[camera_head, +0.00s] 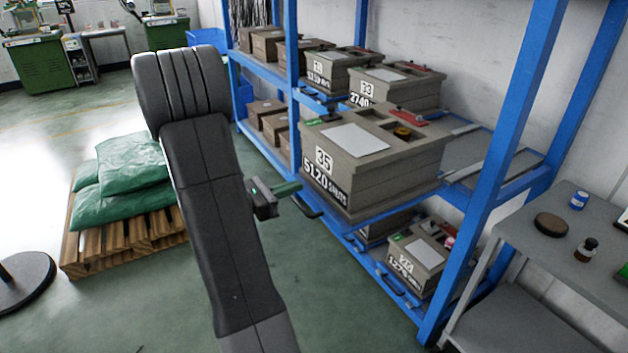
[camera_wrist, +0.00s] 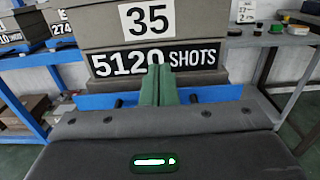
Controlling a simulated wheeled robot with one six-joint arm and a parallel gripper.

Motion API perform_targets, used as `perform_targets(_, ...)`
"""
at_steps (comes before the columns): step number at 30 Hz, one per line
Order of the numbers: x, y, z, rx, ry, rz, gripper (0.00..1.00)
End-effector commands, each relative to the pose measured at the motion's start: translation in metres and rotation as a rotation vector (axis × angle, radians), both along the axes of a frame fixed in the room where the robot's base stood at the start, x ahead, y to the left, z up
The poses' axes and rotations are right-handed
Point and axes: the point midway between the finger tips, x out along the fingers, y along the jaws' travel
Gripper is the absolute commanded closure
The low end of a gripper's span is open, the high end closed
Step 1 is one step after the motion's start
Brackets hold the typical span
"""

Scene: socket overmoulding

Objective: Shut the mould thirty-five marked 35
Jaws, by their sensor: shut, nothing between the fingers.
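The mould 35 (camera_head: 372,160) is a grey-brown block marked "35" and "5120 SHOTS" on its front. It sits on the middle level of the blue rack, standing forward of it, with bare rails behind it. A pale plate, a red part and a dark round part show on its top. A dark handle (camera_head: 307,207) is low at its front. My gripper (camera_head: 290,187) has its green fingers shut and empty, pointing at the mould's front. In the wrist view the fingers (camera_wrist: 161,86) overlap the lower front of the mould 35 (camera_wrist: 150,35); I cannot tell whether they touch.
The blue rack (camera_head: 520,90) has an upright right of the mould. Mould 33 (camera_head: 395,88) and another mould stand behind on the same level. Mould 20 (camera_head: 420,258) is below. A grey table (camera_head: 550,235) is at right. A pallet (camera_head: 125,235) with green sacks (camera_head: 130,180) is at left.

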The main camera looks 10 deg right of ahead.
Motion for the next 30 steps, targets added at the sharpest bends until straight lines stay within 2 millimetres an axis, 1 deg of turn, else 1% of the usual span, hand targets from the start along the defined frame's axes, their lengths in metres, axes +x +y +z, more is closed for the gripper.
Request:
perform_targets(1,0.002,-0.009,0.000,0.000,0.000,-0.006,1.00)
perform_targets(6,0.011,-0.033,0.000,0.000,0.000,-0.005,1.00)
perform_targets(12,0.019,-0.054,0.000,0.000,0.000,-0.004,1.00)
perform_targets(18,0.022,-0.062,0.000,0.001,0.000,-0.001,1.00)
perform_targets(30,0.023,-0.062,0.000,0.000,0.000,0.000,1.00)
